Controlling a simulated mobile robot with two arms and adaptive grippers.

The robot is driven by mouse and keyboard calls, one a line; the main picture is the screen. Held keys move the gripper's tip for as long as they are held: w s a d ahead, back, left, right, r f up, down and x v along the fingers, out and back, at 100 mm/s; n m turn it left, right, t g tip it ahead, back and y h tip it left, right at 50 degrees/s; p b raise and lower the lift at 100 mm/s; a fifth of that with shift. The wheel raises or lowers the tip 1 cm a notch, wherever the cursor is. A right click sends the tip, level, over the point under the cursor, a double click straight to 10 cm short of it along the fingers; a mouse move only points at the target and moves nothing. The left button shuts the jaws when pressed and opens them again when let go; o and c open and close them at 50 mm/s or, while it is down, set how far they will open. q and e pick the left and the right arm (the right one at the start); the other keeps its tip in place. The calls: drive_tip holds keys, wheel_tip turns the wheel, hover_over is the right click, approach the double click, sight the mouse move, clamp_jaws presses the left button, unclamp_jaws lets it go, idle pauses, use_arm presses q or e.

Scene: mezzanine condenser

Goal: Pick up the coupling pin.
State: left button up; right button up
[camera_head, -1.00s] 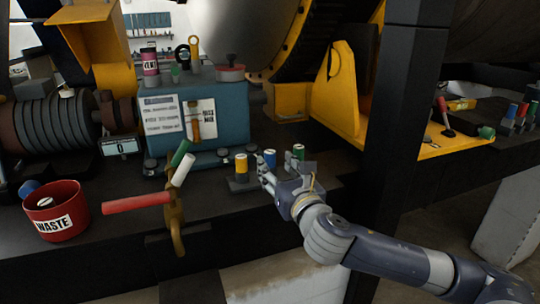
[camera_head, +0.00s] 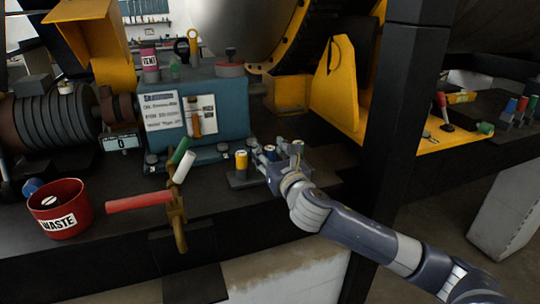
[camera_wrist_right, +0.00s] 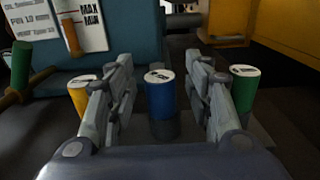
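No part is marked as the coupling pin, so I cannot tell which one it is. Three upright cylinders with pale printed tops stand in a row on a dark base: yellow (camera_head: 241,160), blue (camera_wrist_right: 160,95) and green (camera_wrist_right: 243,88). My right gripper (camera_head: 274,153) is open at this row. In the right wrist view its fingers (camera_wrist_right: 160,72) stand on either side of the blue cylinder, with visible gaps. The left finger partly covers the yellow cylinder and the right finger partly covers the green one. My left gripper is not in view.
A red WASTE bin (camera_head: 60,222) stands at the left of the dark bench. Red, green and white handles (camera_head: 140,201) stick out at its front edge. A teal box (camera_head: 220,108) stands behind the cylinders. A black post (camera_head: 405,120) rises to the right.

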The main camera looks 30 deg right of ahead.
clamp_jaws()
